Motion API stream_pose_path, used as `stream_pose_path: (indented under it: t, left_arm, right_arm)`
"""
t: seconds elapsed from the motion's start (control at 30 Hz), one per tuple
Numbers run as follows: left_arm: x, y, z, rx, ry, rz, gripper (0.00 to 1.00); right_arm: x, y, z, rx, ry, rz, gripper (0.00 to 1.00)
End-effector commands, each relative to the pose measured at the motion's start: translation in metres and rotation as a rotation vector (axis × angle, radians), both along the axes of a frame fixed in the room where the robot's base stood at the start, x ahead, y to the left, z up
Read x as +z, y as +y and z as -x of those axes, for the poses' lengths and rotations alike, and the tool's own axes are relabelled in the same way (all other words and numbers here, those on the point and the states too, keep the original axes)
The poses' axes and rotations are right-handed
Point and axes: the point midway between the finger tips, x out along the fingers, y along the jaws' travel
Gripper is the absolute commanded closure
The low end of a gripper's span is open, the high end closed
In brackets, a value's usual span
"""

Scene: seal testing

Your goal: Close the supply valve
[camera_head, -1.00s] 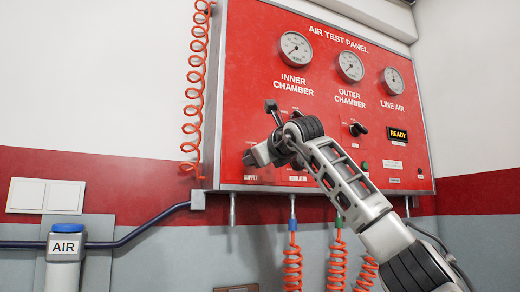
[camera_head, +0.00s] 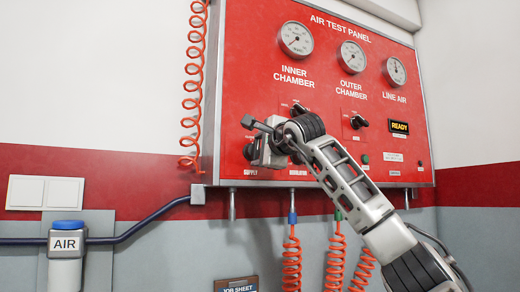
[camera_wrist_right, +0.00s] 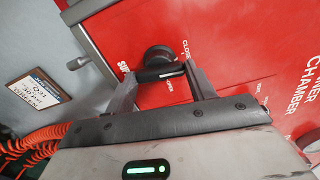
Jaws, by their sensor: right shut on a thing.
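The supply valve is a black round knob with a lever, low on the left of the red air test panel (camera_head: 245,90). In the head view the knob (camera_head: 248,151) shows just left of my right gripper (camera_head: 259,139), above the SUPPLY label. In the right wrist view the black lever (camera_wrist_right: 160,74) lies between the two grey fingers of my right gripper (camera_wrist_right: 160,79), which is shut on it. A CLOSE label (camera_wrist_right: 186,50) is beside the knob; another label by the lever is partly covered. My left gripper is not in view.
Other black knobs (camera_head: 358,122) and three gauges (camera_head: 297,38) are on the panel. Orange coiled hoses (camera_head: 292,262) hang below it and at its left side. A job sheet board (camera_head: 236,285) and a blue-capped AIR post (camera_head: 66,250) are lower left.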

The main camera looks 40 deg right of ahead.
Motion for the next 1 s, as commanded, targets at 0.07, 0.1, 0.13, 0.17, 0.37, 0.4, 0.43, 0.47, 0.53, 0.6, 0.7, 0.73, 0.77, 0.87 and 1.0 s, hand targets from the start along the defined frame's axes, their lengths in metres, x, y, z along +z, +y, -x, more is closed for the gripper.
stream_pose_path:
  t: [0.07,0.1,0.13,0.17,0.37,0.4,0.43,0.47,0.53,0.6,0.7,0.73,0.77,0.87,1.0]
  left_arm:
    - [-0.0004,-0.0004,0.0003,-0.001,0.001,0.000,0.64]
    - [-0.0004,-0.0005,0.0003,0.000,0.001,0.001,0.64]
    - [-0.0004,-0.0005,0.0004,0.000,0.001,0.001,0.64]
    - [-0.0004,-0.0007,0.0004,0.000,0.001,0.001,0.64]
    - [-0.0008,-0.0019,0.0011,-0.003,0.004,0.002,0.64]
    - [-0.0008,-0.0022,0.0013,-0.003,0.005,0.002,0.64]
    - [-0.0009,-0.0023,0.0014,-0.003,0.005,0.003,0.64]
    - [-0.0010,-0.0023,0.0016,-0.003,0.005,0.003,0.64]
    - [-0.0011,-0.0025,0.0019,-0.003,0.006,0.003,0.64]
    - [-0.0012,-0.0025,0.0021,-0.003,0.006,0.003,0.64]
    - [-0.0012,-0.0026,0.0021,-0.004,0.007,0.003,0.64]
    - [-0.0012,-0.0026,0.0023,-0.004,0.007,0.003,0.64]
    - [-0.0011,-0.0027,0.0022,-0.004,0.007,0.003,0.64]
    - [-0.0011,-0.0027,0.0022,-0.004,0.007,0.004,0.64]
    - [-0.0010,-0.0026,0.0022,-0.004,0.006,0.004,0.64]
  right_arm:
    - [0.0004,0.0014,-0.0002,0.003,0.011,0.039,0.68]
    - [0.0004,0.0014,-0.0002,0.003,0.016,0.056,0.68]
    - [0.0004,0.0014,-0.0002,0.003,0.020,0.068,0.68]
    - [0.0003,0.0014,-0.0002,0.003,0.023,0.078,0.68]
    - [0.0001,0.0015,-0.0004,0.003,0.038,0.124,0.68]
    - [0.0001,0.0015,-0.0004,0.003,0.039,0.128,0.68]
    - [0.0000,0.0015,-0.0004,0.003,0.040,0.131,0.68]
    - [0.0000,0.0016,-0.0004,0.003,0.042,0.133,0.68]
    - [-0.0001,0.0015,-0.0005,0.003,0.043,0.135,0.68]
    - [-0.0002,0.0017,-0.0005,0.003,0.043,0.137,0.68]
    - [-0.0004,0.0016,-0.0006,0.003,0.043,0.137,0.68]
    - [-0.0004,0.0017,-0.0007,0.003,0.044,0.137,0.68]
    - [-0.0005,0.0018,-0.0007,0.003,0.044,0.137,0.68]
    - [-0.0006,0.0017,-0.0008,0.003,0.045,0.138,0.43]
    - [-0.0006,0.0014,-0.0006,0.002,0.044,0.136,0.24]
